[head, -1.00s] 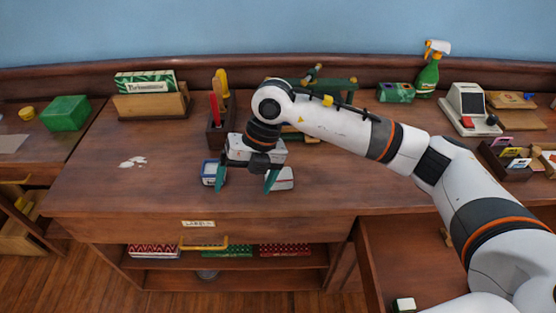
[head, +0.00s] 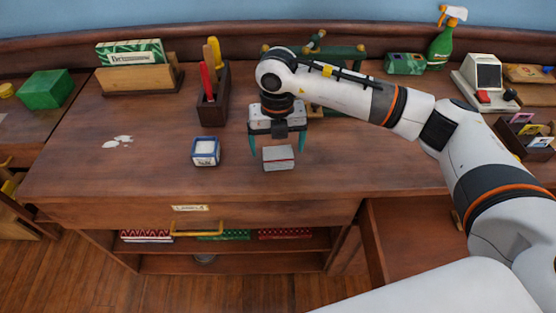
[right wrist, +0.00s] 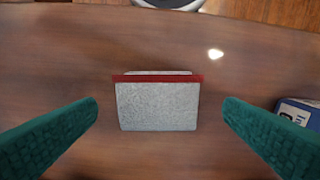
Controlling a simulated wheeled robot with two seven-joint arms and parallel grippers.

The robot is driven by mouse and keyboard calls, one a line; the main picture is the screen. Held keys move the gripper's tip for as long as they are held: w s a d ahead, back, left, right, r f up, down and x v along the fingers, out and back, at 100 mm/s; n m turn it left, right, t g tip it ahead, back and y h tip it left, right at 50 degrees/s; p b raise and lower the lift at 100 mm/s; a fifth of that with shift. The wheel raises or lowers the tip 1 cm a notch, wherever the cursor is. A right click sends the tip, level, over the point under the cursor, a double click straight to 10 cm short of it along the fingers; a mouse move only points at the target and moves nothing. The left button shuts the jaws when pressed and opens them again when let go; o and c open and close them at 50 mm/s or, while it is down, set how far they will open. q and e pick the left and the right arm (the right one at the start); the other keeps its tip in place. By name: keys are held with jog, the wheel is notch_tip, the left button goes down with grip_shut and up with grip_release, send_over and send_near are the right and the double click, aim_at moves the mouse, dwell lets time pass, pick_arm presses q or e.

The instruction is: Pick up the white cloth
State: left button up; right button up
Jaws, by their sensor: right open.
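A small pale grey-white block-like piece with a red stripe, likely the folded white cloth (head: 278,160), lies on the wooden desk. In the right wrist view the cloth (right wrist: 157,106) shows a rough grey face and a red edge, centred between the fingers. My right gripper (head: 278,150) is open with teal fingers, one on each side of the cloth. In the right wrist view the right gripper (right wrist: 160,118) has a clear gap to the cloth on both sides. My left gripper is not in view.
A blue-and-white box (head: 206,151) stands left of the cloth; its corner shows in the right wrist view (right wrist: 299,112). Behind are a tool holder (head: 213,100) and a letter rack (head: 142,82). The desk front (head: 120,185) is mostly clear, with white flakes at left.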

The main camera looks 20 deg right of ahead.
aim_at(278, 152)
notch_tip(278, 152, down, 4)
jog(key=shift+d+r+b, duration=0.15)
jog(key=shift+r+b, duration=0.1)
jog(key=shift+b, duration=0.5)
jog(key=shift+w+f, duration=0.1)
jog(key=shift+f, duration=0.15)
jog(key=shift+r, duration=0.15)
jog(key=shift+c, duration=0.9)
jog(key=c, duration=0.9)
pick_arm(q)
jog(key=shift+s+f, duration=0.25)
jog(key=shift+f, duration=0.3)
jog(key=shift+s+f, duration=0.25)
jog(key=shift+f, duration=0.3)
pick_arm(e)
notch_tip(278, 152, up, 10)
jog(key=p, duration=0.6)
jog(key=shift+r, duration=0.1)
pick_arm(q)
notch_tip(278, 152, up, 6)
